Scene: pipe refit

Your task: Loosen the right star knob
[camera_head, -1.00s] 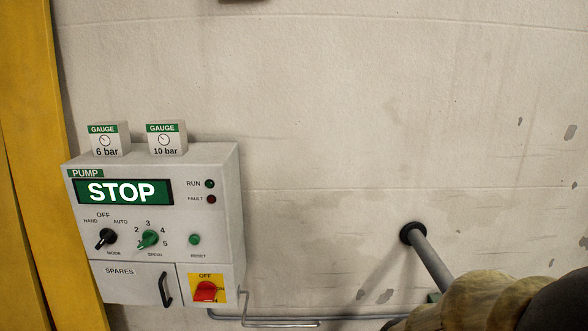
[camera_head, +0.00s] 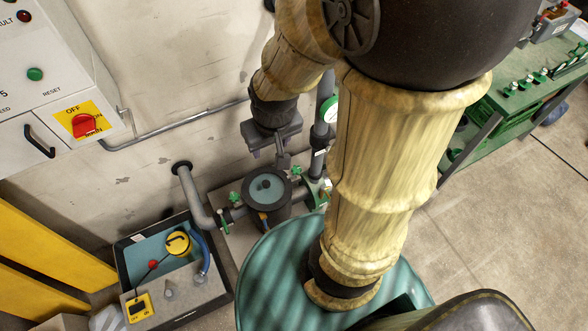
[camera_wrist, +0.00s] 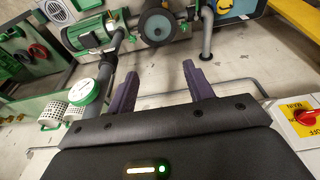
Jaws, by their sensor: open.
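In the head view, a small green star knob (camera_head: 296,171) shows at the right of a round dark housing (camera_head: 266,187) with a blue-grey face. A second green star knob (camera_head: 235,198) shows at its left. My gripper (camera_head: 269,155) hangs above and behind the housing, apart from both knobs. Its fingers are spread and empty. In the wrist view, my gripper (camera_wrist: 160,72) shows two separated purple-grey fingers with nothing between them. The round housing (camera_wrist: 156,25) is beyond the fingertips there.
A vertical pipe with a green-rimmed gauge (camera_head: 330,109) stands close right of my gripper. A wall conduit (camera_head: 175,133) runs behind it. A green bench (camera_head: 505,105) stands at right.

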